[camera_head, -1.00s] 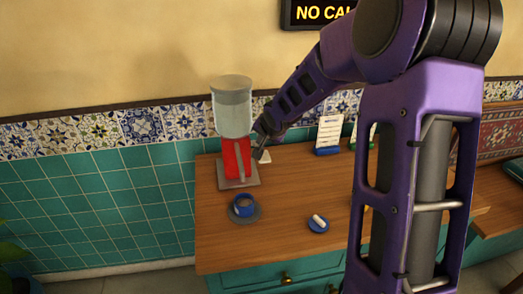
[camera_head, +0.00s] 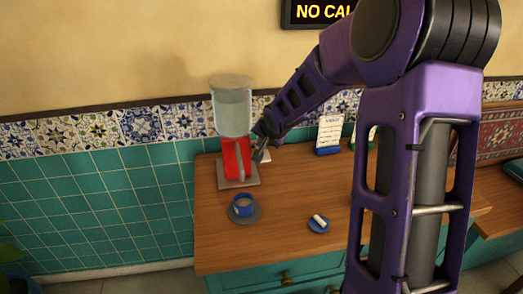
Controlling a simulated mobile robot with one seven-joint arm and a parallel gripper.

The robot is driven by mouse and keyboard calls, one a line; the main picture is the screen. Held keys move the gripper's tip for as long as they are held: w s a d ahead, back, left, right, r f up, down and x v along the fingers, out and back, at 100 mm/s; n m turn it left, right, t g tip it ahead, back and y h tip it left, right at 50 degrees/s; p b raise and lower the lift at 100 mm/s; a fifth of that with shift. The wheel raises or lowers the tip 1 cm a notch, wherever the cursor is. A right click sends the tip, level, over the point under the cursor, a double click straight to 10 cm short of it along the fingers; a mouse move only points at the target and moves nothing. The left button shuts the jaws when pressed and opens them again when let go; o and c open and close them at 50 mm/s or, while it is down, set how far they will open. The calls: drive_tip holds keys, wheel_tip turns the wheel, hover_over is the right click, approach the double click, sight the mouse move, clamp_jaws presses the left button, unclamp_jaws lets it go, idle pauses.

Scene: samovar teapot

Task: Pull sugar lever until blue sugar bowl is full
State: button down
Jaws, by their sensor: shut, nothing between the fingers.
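The sugar dispenser has a clear, pale upper container (camera_head: 231,112) on a red body (camera_head: 230,158) with a grey square base (camera_head: 238,184). A grey upright bar, which looks like the lever (camera_head: 240,161), shows at the front of the red body. A small blue bowl (camera_head: 243,207) stands on a grey saucer (camera_head: 258,217) in front of the dispenser, with pale grey inside it. My gripper (camera_head: 261,156) is shut and empty, just right of the red body. Its fingers are small and dark here, and I cannot tell whether they touch the dispenser.
The wooden counter (camera_head: 280,238) is clear around the bowl. A blue dish (camera_head: 318,225) with a white piece lies to the right. A white card on a blue stand (camera_head: 329,135) stands at the back near the tiled wall (camera_head: 100,200). My purple arm hides the right part of the counter.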

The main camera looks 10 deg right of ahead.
drive_tip(key=shift+s+f+b, duration=0.2)
drive_tip(key=shift+f+b, duration=1.05)
drive_tip(key=shift+f, duration=0.25)
idle(0.8)
drive_tip(key=shift+w+r+p, duration=0.15)
drive_tip(key=shift+r+p, duration=1.6)
drive_tip(key=shift+r, duration=0.25)
drive_tip(key=shift+w+r+p, duration=0.2)
drive_tip(key=shift+r+p, duration=1.95)
drive_tip(key=shift+r, duration=0.4)
